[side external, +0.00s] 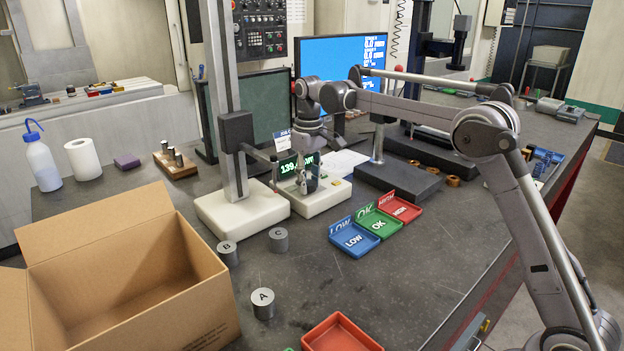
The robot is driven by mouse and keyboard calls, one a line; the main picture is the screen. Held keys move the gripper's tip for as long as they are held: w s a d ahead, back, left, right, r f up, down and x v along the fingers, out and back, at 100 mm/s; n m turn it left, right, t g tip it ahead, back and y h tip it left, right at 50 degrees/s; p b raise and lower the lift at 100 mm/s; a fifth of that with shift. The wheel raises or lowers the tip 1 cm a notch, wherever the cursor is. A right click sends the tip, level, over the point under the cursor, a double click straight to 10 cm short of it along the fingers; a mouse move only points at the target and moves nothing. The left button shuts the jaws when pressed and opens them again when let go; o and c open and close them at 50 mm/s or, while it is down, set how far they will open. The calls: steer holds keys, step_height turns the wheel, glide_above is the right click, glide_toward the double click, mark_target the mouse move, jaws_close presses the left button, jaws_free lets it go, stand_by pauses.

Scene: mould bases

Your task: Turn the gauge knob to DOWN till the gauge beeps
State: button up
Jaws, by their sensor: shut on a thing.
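The gauge (290,165) stands on a pale base beside a tall grey column, its green-lit display reading about 139 with the last digits covered. My gripper (309,172) reaches down from above in front of the display and is shut at the gauge. The gauge knob is hidden by my gripper, so its position and any DOWN mark cannot be read.
Blue LOW (355,240), green OK (380,222) and red HIGH (401,208) trays sit right of the gauge. Cylinders A (263,304), B (228,253) and C (278,240) stand in front. An open cardboard box (190,310) fills the left front. A red tray (340,335) lies at the front edge.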

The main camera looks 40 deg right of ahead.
mark_target(309, 183)
steer(key=o, duration=1.2)
steer(key=shift+c, duration=0.2)
steer(key=shift+r, duration=0.1)
step_height(309, 183, up, 9)
steer(key=shift+f, duration=0.1)
steer(key=shift+r, duration=1.5)
steer(key=shift+r, duration=0.1)
